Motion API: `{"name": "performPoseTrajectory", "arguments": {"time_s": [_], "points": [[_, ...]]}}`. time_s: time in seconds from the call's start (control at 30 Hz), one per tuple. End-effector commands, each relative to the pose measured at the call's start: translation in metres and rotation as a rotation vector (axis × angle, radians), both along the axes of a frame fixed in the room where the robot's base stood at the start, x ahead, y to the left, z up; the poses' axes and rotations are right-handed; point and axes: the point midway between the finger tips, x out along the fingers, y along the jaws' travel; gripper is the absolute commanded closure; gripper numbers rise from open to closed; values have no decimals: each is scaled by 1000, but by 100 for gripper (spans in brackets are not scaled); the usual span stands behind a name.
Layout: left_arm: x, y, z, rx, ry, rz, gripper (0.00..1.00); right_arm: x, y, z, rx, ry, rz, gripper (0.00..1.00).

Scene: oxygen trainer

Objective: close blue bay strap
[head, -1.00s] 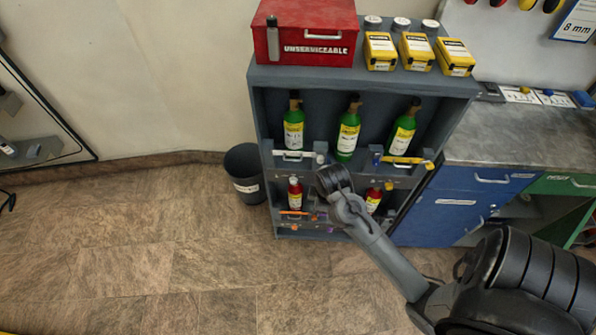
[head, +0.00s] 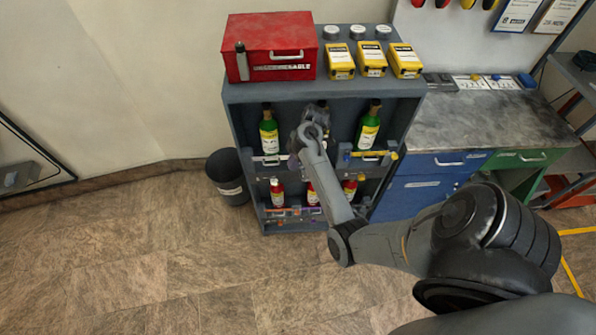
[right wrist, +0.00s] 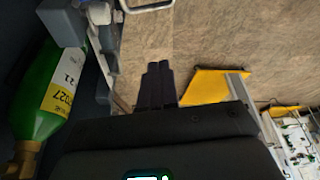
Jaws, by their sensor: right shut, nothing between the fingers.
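In the head view, my right gripper (head: 312,125) is at the front of the grey cabinet's upper shelf, covering most of the middle bay. Its fingertips are hidden there. In the right wrist view its dark fingers (right wrist: 158,85) are shut and empty. A blue piece (head: 346,150) shows on the shelf front right of the gripper, beside a yellow strap (head: 370,154) below the right green bottle (head: 368,126). I cannot tell whether that strap is fastened. A yellow flap (right wrist: 215,87) shows right of the fingers in the right wrist view, apart from them. My left gripper is out of view.
Another green bottle (head: 269,134) stands in the left bay, and small red bottles (head: 277,193) stand on the lower shelf. A red box (head: 270,45) and yellow boxes (head: 372,59) are on top. A dark bin (head: 227,172) stands left; the floor in front is clear.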

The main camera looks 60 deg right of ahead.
Motion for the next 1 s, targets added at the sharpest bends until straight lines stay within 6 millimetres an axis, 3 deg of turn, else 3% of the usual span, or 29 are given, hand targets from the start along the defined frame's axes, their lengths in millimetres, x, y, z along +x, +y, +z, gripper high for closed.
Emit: {"name": "performPoseTrajectory", "arguments": {"time_s": [0.33, 0.6, 1.0], "points": [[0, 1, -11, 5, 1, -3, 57, 16, 18, -61, 2, 1, -1, 100], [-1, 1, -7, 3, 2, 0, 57, -7, -7, -65, -1, 2, -1, 100], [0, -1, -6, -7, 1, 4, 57, -12, -12, -67, -1, 1, 0, 100]]}}
